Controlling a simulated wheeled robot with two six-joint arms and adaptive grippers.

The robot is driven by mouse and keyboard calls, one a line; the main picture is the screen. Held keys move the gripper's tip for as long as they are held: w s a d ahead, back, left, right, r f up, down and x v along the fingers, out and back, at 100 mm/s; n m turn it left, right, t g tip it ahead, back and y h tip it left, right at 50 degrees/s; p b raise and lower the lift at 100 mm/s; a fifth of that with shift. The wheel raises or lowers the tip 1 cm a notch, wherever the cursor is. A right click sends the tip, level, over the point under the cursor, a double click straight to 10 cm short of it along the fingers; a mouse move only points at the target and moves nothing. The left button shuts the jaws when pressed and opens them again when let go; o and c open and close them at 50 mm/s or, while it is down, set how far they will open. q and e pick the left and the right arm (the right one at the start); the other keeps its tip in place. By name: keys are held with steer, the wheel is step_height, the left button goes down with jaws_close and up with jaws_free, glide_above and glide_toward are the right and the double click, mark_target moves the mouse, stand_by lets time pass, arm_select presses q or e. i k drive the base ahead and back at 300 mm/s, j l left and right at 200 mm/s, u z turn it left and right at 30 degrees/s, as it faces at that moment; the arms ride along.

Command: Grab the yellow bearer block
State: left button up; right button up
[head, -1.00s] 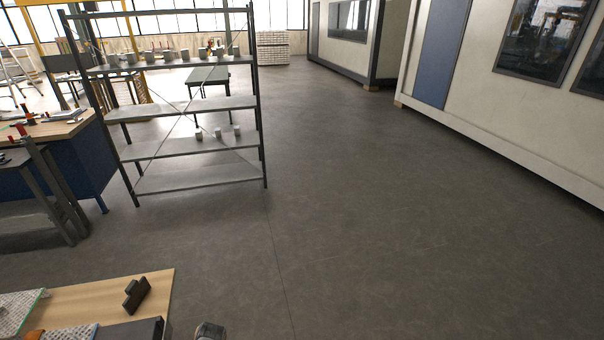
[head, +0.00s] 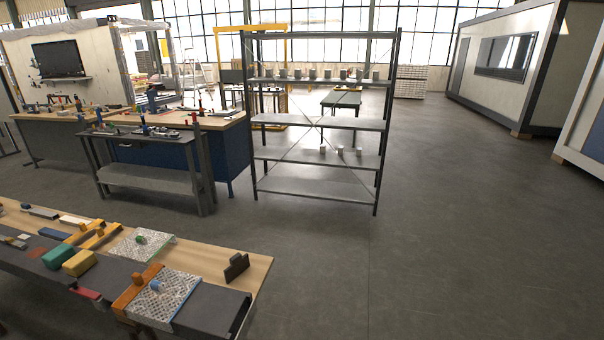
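A yellow block (head: 79,263) sits at the left of the near wooden bench, on a dark grey surface, beside a green block (head: 59,255). I take it as the bearer block, but I cannot be sure. Two yellow-orange bar-shaped pieces (head: 101,238) lie just behind it. Neither of my grippers shows in the head view.
The near bench (head: 257,272) also bears patterned plates (head: 142,244), an orange bar (head: 133,287), a small dark block (head: 236,267) and a red piece (head: 88,293). A shelf rack (head: 318,187) and a dark table (head: 150,175) stand behind. The floor (head: 460,260) at right is clear.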

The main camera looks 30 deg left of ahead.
mark_target(77, 266)
steer(key=u, duration=2.5)
steer(key=i+j+u, duration=0.3)
steer(key=i, duration=0.2)
steer(key=i+j+u, duration=0.2)
steer(key=i, duration=0.3)
steer(key=i+j+u, duration=0.25)
steer(key=i, duration=0.25)
steer(key=i+u, duration=0.2)
steer(key=i, duration=0.35)
steer(key=i+z, duration=0.4)
steer(key=i+j+z, duration=0.15)
steer(key=z, duration=0.3)
steer(key=i+j+z, duration=0.2)
steer(key=z, duration=0.2)
steer(key=i+j+z, duration=0.2)
steer(key=j+z, duration=0.2)
